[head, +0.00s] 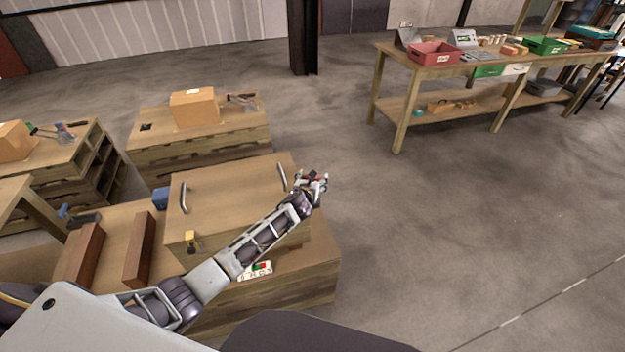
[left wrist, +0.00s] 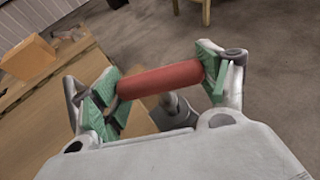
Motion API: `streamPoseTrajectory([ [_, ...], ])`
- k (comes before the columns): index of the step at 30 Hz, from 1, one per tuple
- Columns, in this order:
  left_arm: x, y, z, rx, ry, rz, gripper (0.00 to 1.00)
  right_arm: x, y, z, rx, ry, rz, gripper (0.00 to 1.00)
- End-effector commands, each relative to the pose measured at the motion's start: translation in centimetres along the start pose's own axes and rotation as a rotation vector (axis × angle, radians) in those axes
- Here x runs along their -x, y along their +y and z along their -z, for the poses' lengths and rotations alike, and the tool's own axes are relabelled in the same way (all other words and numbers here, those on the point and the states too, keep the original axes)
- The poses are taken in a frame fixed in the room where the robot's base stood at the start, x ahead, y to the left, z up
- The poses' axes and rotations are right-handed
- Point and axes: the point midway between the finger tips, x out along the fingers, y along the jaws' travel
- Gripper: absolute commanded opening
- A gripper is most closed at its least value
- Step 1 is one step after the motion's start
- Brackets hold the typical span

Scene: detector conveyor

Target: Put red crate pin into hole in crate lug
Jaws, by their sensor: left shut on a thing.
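My left gripper (head: 314,182) is at the right end of the wooden crate (head: 225,195), above its top near the right-hand metal handle (head: 282,177). In the left wrist view the gripper (left wrist: 162,82) is shut on the red pin (left wrist: 160,78), which lies crosswise between the green finger pads. A grey metal part (left wrist: 178,110) shows below the pin; I cannot tell whether it is the handle. A small yellow fitting (head: 190,240) is on the crate's near left side; I cannot tell whether it is the lug. No lug hole is clearly visible. My right gripper is out of view.
The crate rests on a wooden platform (head: 322,275) with two brown beams (head: 140,248) to its left. A pallet with a cardboard box (head: 194,107) stands behind. A workbench (head: 390,58) is at the far right. The floor to the right is clear.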

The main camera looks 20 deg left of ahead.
Motion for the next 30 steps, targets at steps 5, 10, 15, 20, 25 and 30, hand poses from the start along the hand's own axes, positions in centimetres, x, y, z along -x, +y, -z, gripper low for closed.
streamPoseTrajectory([
  [5,-0.13,0.01,0.25,-0.001,-0.001,0.0,0.49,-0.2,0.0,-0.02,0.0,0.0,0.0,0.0],
  [10,-0.23,0.01,0.49,0.0,-0.001,0.0,0.49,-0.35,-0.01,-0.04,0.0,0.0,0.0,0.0],
  [15,-0.32,0.01,0.73,0.0,-0.001,0.0,0.49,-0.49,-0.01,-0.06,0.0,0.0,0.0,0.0],
  [20,-0.34,0.0,0.78,0.0,-0.001,0.0,0.85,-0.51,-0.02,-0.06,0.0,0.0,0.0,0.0],
  [25,-0.33,0.0,0.78,0.0,0.0,0.0,1.0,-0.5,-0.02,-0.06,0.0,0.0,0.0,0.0],
  [30,-0.33,0.0,0.79,0.0,0.0,0.0,1.0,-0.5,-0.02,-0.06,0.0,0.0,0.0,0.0],
])
